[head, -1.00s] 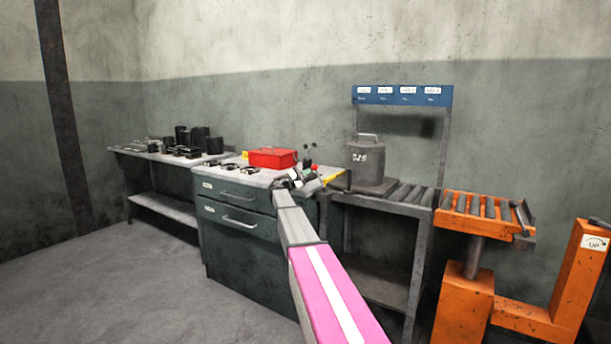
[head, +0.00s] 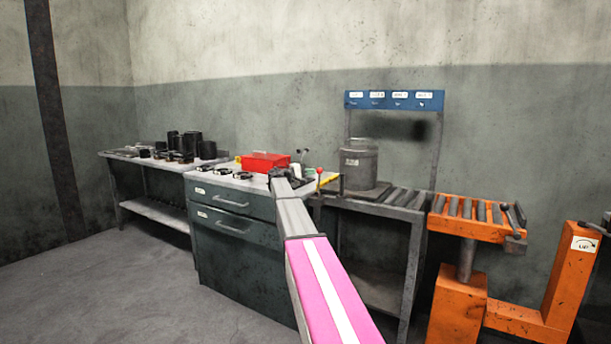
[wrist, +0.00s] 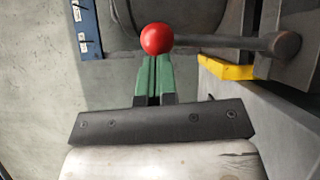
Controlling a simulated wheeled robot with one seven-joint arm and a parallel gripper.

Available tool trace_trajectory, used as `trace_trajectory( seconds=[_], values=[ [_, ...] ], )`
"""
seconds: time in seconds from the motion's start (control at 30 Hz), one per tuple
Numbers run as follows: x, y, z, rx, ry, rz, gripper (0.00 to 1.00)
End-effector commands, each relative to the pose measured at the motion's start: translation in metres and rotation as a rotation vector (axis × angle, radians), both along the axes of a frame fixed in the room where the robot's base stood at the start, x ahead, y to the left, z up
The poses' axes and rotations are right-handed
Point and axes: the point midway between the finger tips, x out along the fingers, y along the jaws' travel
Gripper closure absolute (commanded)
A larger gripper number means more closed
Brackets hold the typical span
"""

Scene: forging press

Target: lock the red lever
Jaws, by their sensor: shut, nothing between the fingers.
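The red lever shows in the wrist view as a red ball knob (wrist: 157,39) on a dark grey rod (wrist: 235,43), which runs right to a round pivot. In the head view the red knob (head: 320,171) is a small dot above the bench's right end. My gripper (wrist: 153,60) has green fingers drawn together with nothing between them. The fingertips are right at the lower edge of the knob in the wrist view; whether they touch it I cannot tell. In the head view my arm hides part of the lever's mount.
A yellow piece (wrist: 226,68) lies close below the rod in the wrist view. In the head view a red box (head: 265,162) sits on the drawer bench, and a grey canister (head: 358,165) stands on the roller table to the right. An orange roller stand (head: 462,228) is farther right.

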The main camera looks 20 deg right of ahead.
Motion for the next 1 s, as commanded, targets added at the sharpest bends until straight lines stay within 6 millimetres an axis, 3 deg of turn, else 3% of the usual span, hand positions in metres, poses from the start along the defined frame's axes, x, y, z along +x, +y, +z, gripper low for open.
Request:
trace_trajectory(
  seconds=[0.4, 1.0],
  values=[
    [-0.032, -0.024, 0.003, 0.204, -0.262, 0.000, 1.00],
    [-0.045, -0.036, -0.001, 0.296, -0.381, -0.002, 1.00]
  ],
)
